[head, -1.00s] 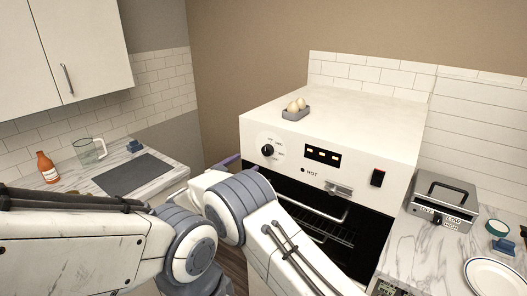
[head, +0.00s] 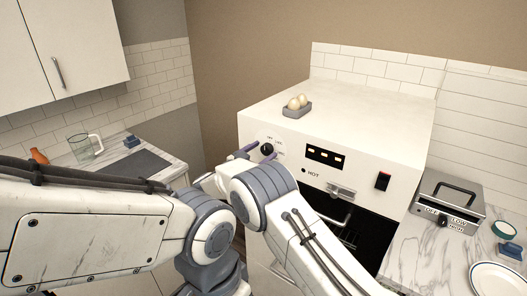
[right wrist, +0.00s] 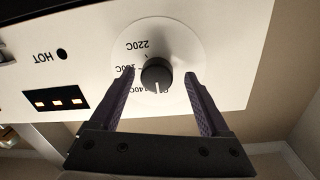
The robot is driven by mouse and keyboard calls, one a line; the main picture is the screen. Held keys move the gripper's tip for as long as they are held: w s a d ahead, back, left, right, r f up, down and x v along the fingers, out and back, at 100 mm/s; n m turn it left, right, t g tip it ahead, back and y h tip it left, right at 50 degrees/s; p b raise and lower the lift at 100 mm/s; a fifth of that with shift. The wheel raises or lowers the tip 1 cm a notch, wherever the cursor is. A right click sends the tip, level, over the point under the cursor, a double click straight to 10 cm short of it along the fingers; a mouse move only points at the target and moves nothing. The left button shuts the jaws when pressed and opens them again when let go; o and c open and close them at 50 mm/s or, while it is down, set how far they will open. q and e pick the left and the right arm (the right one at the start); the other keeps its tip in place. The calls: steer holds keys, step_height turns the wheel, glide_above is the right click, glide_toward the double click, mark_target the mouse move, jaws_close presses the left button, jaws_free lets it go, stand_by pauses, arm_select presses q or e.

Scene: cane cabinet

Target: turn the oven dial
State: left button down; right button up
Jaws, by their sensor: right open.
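The oven dial (head: 266,149) is a round black knob on a pale disc, at the left of the oven's white front panel. In the right wrist view the dial (right wrist: 155,72) appears upside down, with its white mark pointing down, near the 140C label. My right gripper (head: 257,153) is at the panel in front of the dial. In the wrist view its dark purple fingers (right wrist: 160,74) are open, one on each side of the dial with gaps between. I cannot tell whether they touch the panel. My left gripper is not in view.
A tray with eggs (head: 297,106) sits on top. The oven door is lowered below. A grey appliance (head: 447,205) stands on the right counter; a glass mug (head: 84,147) stands on the left one.

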steer(key=shift+d, duration=0.3)
steer(key=c, duration=0.7)
jaws_close()
steer(key=shift+f+m+b, duration=0.15)
steer(key=shift+m+b, duration=0.15)
steer(key=shift+b, duration=0.25)
steer(key=m+b, duration=0.2)
steer(key=b, duration=0.2)
steer(key=m+b, duration=0.2)
steer(key=b, duration=0.1)
steer(key=m+b, duration=0.3)
steer(key=b, duration=0.1)
steer(key=shift+f+y+b, duration=0.25)
steer(key=shift+y+b, duration=0.05)
steer(key=m+b, duration=0.7)
steer(key=b, duration=0.2)
steer(key=shift+m+b, duration=0.3)
steer(key=shift+m, duration=0.1)
steer(key=shift+r+m+y+b, duration=0.2)
steer(key=shift+m+y+b, duration=0.1)
steer(key=shift+m+b, duration=1.6)
